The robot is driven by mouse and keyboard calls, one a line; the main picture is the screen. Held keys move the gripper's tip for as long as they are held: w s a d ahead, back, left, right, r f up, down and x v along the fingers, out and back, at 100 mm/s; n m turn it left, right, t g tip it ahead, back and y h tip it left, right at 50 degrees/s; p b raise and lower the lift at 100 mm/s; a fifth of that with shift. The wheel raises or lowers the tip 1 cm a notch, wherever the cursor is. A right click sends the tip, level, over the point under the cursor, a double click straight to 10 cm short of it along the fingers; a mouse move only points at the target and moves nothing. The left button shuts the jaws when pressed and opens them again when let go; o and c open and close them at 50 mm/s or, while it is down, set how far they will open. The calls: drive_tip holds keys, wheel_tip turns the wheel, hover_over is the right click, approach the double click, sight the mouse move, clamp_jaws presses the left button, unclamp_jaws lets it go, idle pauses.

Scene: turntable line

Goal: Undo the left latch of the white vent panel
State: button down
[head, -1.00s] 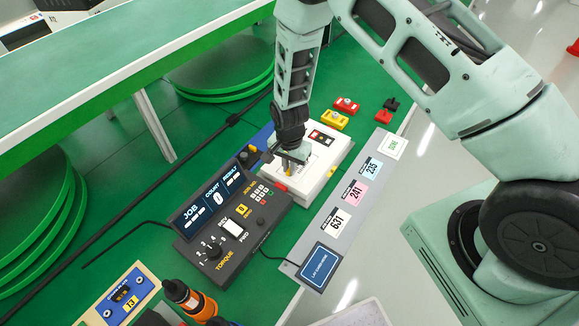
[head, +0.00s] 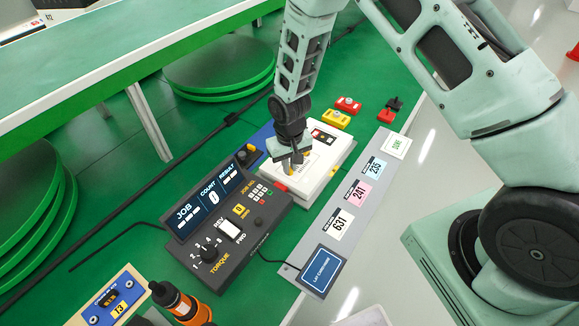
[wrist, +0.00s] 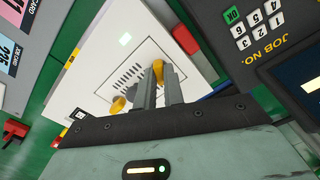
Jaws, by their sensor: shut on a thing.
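The white vent panel (head: 326,158) is on top of the white box beside the dark controller. In the wrist view, the panel (wrist: 90,82) has a thin outline, dark vent slots and two yellow latches. One yellow latch (wrist: 158,70) is between the tips of my gripper (wrist: 159,78), on the controller side, the left side in the head view. My gripper is shut on it. The other yellow latch (wrist: 118,105) is free, to the left of the fingers in the wrist view. In the head view my gripper (head: 297,164) points down onto the panel and hides part of it.
The dark controller (head: 250,225) with dials and keypad is close on the left. A red block (wrist: 186,39) is at the box's edge. A grey card strip (head: 322,250) lies to the right. Red and yellow switch boxes (head: 337,119) stand behind. An orange-and-black tool (head: 182,303) is at the front.

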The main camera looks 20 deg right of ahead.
drive_tip(key=n+b, duration=0.1)
drive_tip(key=n, duration=0.4)
drive_tip(key=shift+n, duration=0.3)
idle(0.4)
drive_tip(key=c, duration=1.5)
unclamp_jaws()
wheel_tip(320, 180, up, 17)
drive_tip(key=shift+r+b, duration=0.2)
drive_tip(key=shift+b, duration=1)
